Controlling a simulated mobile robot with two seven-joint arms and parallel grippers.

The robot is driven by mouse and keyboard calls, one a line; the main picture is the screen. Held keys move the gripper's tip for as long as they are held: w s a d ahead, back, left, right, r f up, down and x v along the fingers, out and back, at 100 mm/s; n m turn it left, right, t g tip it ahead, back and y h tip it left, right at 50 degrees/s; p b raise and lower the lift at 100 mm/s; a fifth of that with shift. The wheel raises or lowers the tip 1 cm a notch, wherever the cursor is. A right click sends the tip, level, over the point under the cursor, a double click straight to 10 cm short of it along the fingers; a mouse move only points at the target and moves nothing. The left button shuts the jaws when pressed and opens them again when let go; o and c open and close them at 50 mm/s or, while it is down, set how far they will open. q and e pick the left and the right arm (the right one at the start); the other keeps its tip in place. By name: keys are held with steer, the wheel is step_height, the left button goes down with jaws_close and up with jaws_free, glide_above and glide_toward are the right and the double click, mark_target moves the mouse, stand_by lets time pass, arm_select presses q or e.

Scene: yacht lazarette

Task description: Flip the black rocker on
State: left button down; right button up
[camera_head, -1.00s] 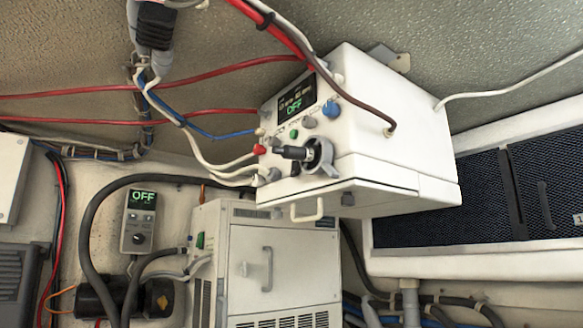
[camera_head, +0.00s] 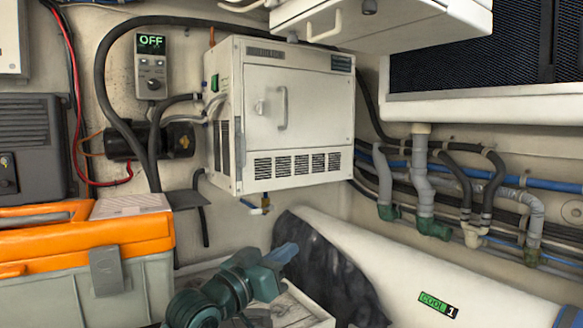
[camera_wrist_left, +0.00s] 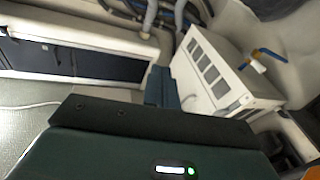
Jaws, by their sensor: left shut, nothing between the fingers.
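I cannot make out a black rocker for certain in either view. A small grey control panel (camera_head: 152,65) on the wall reads OFF and carries a dark round knob (camera_head: 153,84). A white box unit (camera_head: 290,115) hangs beside it, with a green switch (camera_head: 214,83) on its left side. My left gripper (camera_head: 285,253) is in front of and below this unit, apart from it, shut and empty. In the left wrist view its fingers (camera_wrist_left: 160,87) are together, with a white vented box beyond them. My right gripper is not in view.
An orange-topped toolbox (camera_head: 85,240) stands at left. A white cylinder (camera_head: 430,265) marked COOL 1 lies at right. Hoses and pipes (camera_head: 430,190) run along the right wall.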

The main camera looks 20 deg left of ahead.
arm_select(q)
steer(key=s+a+r+m+t+h+b, duration=0.1)
steer(key=s+r+h, duration=0.1)
steer(key=r, duration=0.9)
steer(key=s+a+r+m+t+h, duration=0.1)
steer(key=s+r, duration=0.1)
steer(key=r, duration=0.8)
steer(key=s+a+r+m+h+b, duration=0.1)
steer(key=s+r+m+h, duration=0.2)
steer(key=s+r, duration=0.9)
step_height(320, 180, up, 4)
steer(key=shift+a+f+h, duration=0.1)
steer(key=shift+a+h, duration=0.3)
steer(key=shift+h, duration=0.8)
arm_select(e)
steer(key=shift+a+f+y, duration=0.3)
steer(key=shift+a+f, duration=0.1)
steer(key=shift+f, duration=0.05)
arm_select(q)
steer(key=w+d+f+p+x, duration=0.1)
steer(key=p+x, duration=0.3)
steer(key=x, duration=0.8)
steer(key=shift+w+d+f, duration=0.35)
steer(key=shift+w+f, duration=0.1)
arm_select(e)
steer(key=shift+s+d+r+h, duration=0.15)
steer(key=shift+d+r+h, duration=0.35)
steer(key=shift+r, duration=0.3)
